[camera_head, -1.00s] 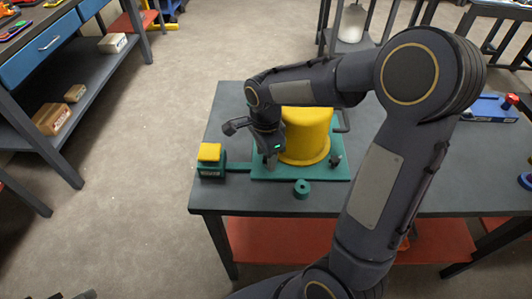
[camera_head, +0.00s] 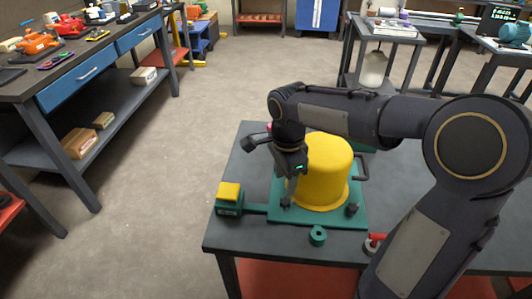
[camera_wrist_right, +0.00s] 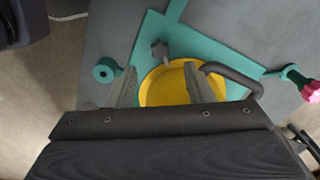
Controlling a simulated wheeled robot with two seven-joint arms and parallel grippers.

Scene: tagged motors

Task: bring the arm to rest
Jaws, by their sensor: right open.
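My right gripper (camera_head: 291,176) is open above the green base plate, beside the yellow cylinder (camera_head: 325,165), on its left side in the head view. In the right wrist view the two fingers of this gripper (camera_wrist_right: 158,88) stand apart, with the yellow cylinder (camera_wrist_right: 170,85) and a dark star knob (camera_wrist_right: 160,49) seen between or beyond them. Nothing shows held between the fingers. My right arm reaches in from the right across the table. My left gripper is not in view.
The grey table (camera_head: 290,238) carries a green base plate (camera_head: 345,214), a small yellow-topped green block (camera_head: 229,197), a green ring (camera_head: 317,236) and a red-handled part (camera_head: 374,242) close to my arm. A workbench (camera_head: 90,75) stands at the left, with open floor between.

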